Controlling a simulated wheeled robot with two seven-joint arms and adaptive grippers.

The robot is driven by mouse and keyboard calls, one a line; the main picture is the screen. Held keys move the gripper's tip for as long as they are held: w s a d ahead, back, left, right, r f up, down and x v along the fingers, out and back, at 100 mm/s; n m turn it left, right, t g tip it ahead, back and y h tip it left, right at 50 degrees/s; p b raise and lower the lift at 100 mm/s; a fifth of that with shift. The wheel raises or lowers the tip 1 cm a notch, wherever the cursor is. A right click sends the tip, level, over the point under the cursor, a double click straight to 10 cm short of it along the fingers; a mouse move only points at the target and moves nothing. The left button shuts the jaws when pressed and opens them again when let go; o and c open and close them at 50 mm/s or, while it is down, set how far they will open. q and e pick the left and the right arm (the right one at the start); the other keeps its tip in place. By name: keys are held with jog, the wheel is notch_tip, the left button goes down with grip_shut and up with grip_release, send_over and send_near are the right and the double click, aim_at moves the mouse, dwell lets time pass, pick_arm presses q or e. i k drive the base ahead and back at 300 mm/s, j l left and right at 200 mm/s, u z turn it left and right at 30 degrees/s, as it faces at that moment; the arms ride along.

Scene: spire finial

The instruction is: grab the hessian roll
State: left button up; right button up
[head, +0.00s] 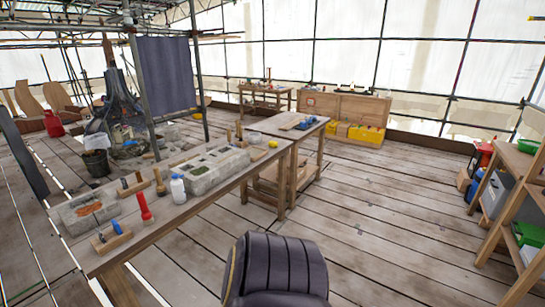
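I cannot pick out the hessian roll for certain. A tan, cloth-coloured object (534,120) is cut off by the right edge of the head view, on top of the wooden shelf rack (509,160); I cannot tell whether it is the roll. Neither of my grippers is in view.
A long workbench (150,235) with stone blocks, mallets and a white bottle (178,189) stands at left and centre. A small wooden table (287,125) adjoins its far end. A dark ribbed shape (276,265) fills the bottom centre. Plank floor is clear between bench and rack.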

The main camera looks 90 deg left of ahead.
aim_at(170, 165)
jog(key=u, duration=3.6)
